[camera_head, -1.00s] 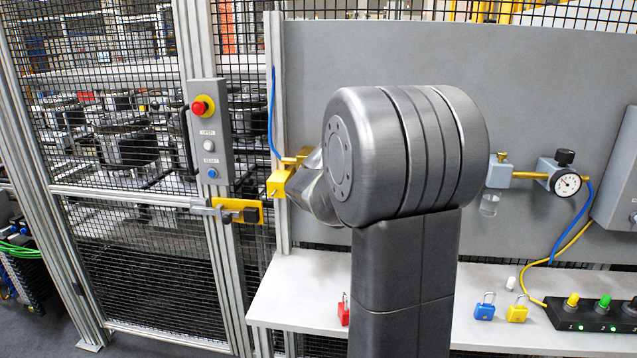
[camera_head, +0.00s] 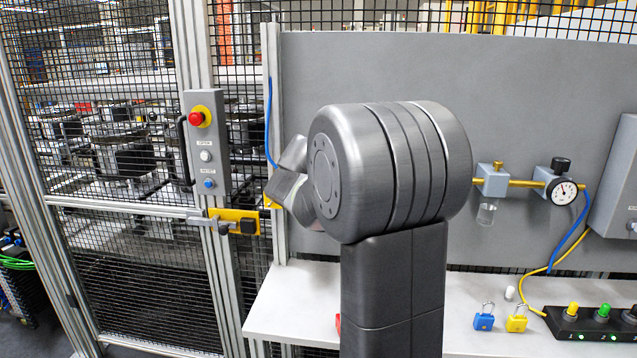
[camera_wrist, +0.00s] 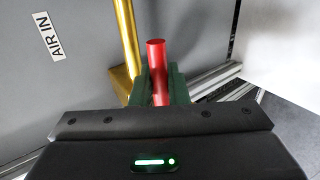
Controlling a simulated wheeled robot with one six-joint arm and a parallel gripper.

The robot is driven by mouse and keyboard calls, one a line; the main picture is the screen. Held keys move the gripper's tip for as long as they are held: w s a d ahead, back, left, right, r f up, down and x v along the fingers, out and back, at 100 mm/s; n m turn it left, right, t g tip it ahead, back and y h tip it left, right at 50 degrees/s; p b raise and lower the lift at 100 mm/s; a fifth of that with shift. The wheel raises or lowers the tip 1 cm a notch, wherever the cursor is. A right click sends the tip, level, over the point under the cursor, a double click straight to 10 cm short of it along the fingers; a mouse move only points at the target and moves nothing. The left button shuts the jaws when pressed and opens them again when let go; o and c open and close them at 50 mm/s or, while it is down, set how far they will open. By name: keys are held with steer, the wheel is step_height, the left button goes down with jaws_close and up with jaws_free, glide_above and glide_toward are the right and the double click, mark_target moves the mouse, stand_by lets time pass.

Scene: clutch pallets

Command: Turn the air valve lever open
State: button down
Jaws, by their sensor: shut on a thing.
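The air valve's red lever (camera_wrist: 156,55) stands up between the two green fingers of my gripper (camera_wrist: 159,82) in the wrist view. The fingers are shut on it, one on each side. A brass pipe (camera_wrist: 127,35) runs just left of the lever to a brass valve body (camera_wrist: 121,80), partly hidden by a finger. An "AIR IN" label (camera_wrist: 49,37) is on the grey panel to the left. In the head view my arm hides the lever and gripper; only a sliver of yellow (camera_head: 270,202) shows beside my wrist.
A grey panel (camera_head: 530,110) stands behind my arm. A gauge (camera_head: 563,190) and pipework are on its right. A white shelf (camera_head: 275,312) below carries blue (camera_head: 484,319) and yellow (camera_head: 516,319) padlocks. A control box (camera_head: 206,145) and yellow latch (camera_head: 237,220) are on the fence at left.

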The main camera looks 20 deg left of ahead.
steer(key=c, duration=1.5)
jaws_free()
steer(key=b+v, duration=0.1)
steer(key=v, duration=1.2)
steer(key=shift+s+r, duration=0.25)
steer(key=shift+s, duration=0.05)
steer(key=p+x, duration=0.1)
steer(key=x, duration=1.3)
steer(key=shift+s, duration=0.1)
